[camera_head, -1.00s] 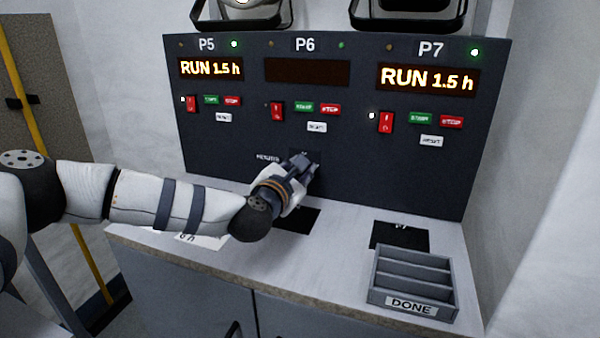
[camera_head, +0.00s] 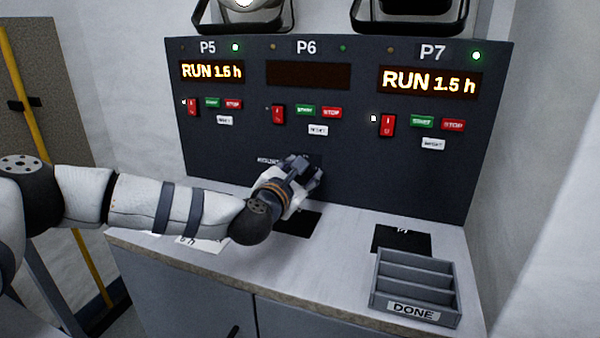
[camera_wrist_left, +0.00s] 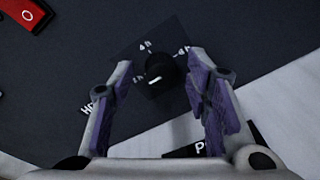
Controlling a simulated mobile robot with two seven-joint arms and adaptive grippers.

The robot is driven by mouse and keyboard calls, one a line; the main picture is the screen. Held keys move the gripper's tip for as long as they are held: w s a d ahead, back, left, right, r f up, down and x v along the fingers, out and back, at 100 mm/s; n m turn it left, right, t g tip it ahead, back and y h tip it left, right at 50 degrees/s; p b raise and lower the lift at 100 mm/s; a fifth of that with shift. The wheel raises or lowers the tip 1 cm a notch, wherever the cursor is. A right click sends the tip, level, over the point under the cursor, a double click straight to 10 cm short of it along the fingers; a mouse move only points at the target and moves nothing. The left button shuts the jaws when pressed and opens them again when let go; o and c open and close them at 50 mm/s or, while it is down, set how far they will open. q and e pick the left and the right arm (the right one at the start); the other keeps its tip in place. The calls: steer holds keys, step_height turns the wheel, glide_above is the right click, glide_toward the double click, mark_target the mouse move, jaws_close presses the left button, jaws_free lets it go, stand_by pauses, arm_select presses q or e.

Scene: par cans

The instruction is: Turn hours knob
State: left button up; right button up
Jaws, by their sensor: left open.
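The hours knob (camera_wrist_left: 160,72) is a round black knob with a white pointer mark on the dark panel. In the left wrist view it sits on a dark square plate with hour marks around it. In the head view my gripper hides it. My left gripper (camera_head: 312,170) is at the lower middle of the panel, below the P6 column. Its fingers also show in the left wrist view (camera_wrist_left: 165,95), spread open with the knob ahead between them. A gap shows between each finger and the knob. My right gripper is not in view.
The control panel (camera_head: 220,150) has P5, P6 and P7 columns with switches and buttons. P5 and P7 read RUN 1.5 h; the P6 display (camera_head: 308,75) is dark. A grey DONE tray (camera_head: 412,310) stands on the counter (camera_head: 345,265) at right.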

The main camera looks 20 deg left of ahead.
arm_select(q)
steer(key=s, duration=0.8)
steer(key=s+r, duration=0.1)
steer(key=s, duration=0.3)
steer(key=shift+a+r, duration=0.1)
steer(key=shift+a, duration=0.15)
